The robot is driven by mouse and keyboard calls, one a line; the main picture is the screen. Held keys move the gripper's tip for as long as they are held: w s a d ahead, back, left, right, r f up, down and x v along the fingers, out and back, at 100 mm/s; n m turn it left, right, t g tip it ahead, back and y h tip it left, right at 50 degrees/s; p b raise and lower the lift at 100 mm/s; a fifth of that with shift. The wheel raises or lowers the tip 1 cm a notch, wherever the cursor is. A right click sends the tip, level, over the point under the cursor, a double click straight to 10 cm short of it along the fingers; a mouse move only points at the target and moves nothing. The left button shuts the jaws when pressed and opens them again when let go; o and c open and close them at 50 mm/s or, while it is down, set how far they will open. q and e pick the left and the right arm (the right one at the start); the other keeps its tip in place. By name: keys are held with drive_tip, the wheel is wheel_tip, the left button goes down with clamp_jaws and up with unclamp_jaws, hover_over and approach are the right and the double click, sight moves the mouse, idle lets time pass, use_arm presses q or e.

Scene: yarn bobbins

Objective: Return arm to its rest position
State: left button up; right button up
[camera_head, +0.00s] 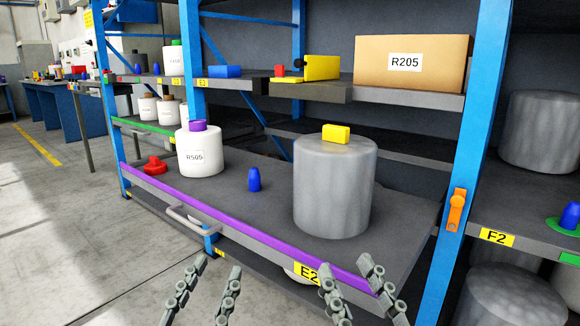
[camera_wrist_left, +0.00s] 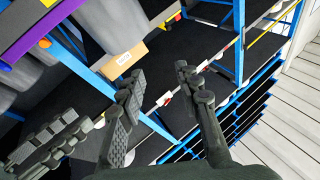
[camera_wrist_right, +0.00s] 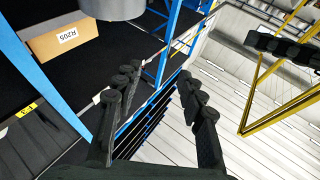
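My left gripper (camera_head: 208,288) is at the bottom of the head view, in front of the shelf's purple front edge. Its two fingers are apart with nothing between them; the left wrist view also shows them spread (camera_wrist_left: 162,90). My right gripper (camera_head: 350,284) is to its right, near the E2 label. Its fingers are also apart and empty, as the right wrist view shows (camera_wrist_right: 155,85). Both grippers appear clear of the bobbins on the shelf. The upper arm links are out of view.
The shelf (camera_head: 270,215) holds a large grey bobbin (camera_head: 333,190) topped by a yellow piece, a white R505 bobbin (camera_head: 200,152), a blue cone (camera_head: 254,180) and a red piece (camera_head: 154,166). A blue post (camera_head: 465,150) stands right. A handle (camera_head: 190,218) juts out front. Floor at left is clear.

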use_arm(q)
drive_tip(key=a+f+n+g+y+p, duration=0.35)
drive_tip(key=f+g+p, duration=0.45)
drive_tip(key=f, duration=1.1)
use_arm(e)
drive_tip(key=w+d+f+g+h, duration=0.1)
drive_tip(key=d+f+g+h, duration=0.3)
drive_tip(key=f, duration=0.7)
drive_tip(key=w+d+f+g+h, duration=0.1)
drive_tip(key=d+f+g, duration=0.3)
drive_tip(key=f, duration=0.7)
use_arm(q)
drive_tip(key=s+a+f+g+y+p, duration=0.3)
drive_tip(key=s+a+f+g, duration=0.7)
drive_tip(key=s+a+f, duration=0.3)
drive_tip(key=shift+f+n, duration=0.15)
drive_tip(key=shift+n, duration=0.2)
use_arm(e)
drive_tip(key=s+d+f+m+g+h, duration=0.1)
drive_tip(key=s+d+f+g+h, duration=0.3)
drive_tip(key=s+d+f+g, duration=0.5)
drive_tip(key=s+d+f, duration=0.2)
drive_tip(key=s+f, duration=0.1)
drive_tip(key=f, duration=0.1)
drive_tip(key=shift+s+d+m+g, duration=0.15)
drive_tip(key=shift+m+g, duration=0.25)
